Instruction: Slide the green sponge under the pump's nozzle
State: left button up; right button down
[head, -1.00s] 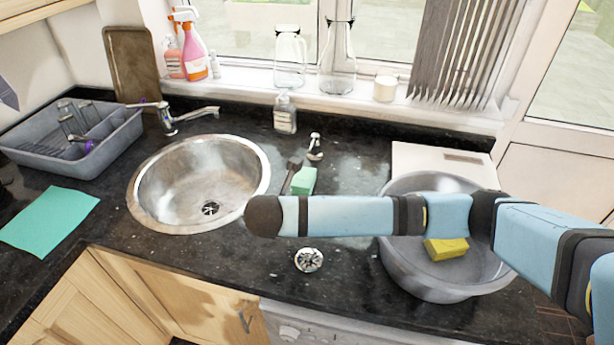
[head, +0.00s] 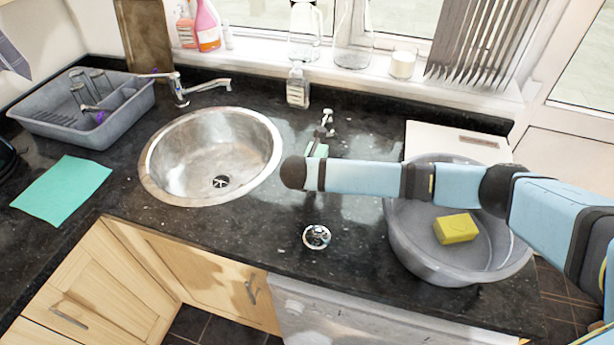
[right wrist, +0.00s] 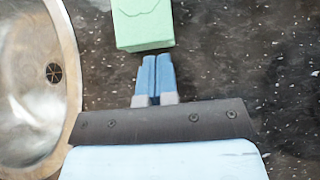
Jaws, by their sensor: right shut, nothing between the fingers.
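The green sponge (head: 319,150) lies on the dark counter right of the sink, mostly hidden behind my right arm in the head view. Just behind it stands a small chrome pump (head: 326,124). In the right wrist view, the sponge (right wrist: 142,26) is at the top, and the pump does not show. My right gripper (right wrist: 157,58) is shut and empty. Its fingertips are very close to the sponge's near side; I cannot tell if they touch. In the head view my right arm hides this gripper. My left gripper is out of view.
The round steel sink (head: 160,185) is left of the sponge. A grey basin (head: 400,235) holding a yellow sponge (head: 456,228) stands right. A small metal strainer (head: 316,237) lies in front. A clear bottle (head: 298,88) stands behind, near the windowsill.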

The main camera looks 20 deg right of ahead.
aim_at(320, 151)
jog(key=shift+w+d, duration=0.35)
jog(key=shift+w, duration=0.1)
jog(key=shift+w+d+r, duration=0.1)
jog(key=shift+w+d, duration=0.1)
jog(key=shift+w, duration=0.15)
jog(key=w+d, duration=0.2)
jog(key=w, duration=0.1)
jog(key=w+d+p, duration=0.1)
jog(key=w, duration=0.1)
jog(key=shift+w+d, duration=0.15)
jog(key=shift+d, duration=0.1)
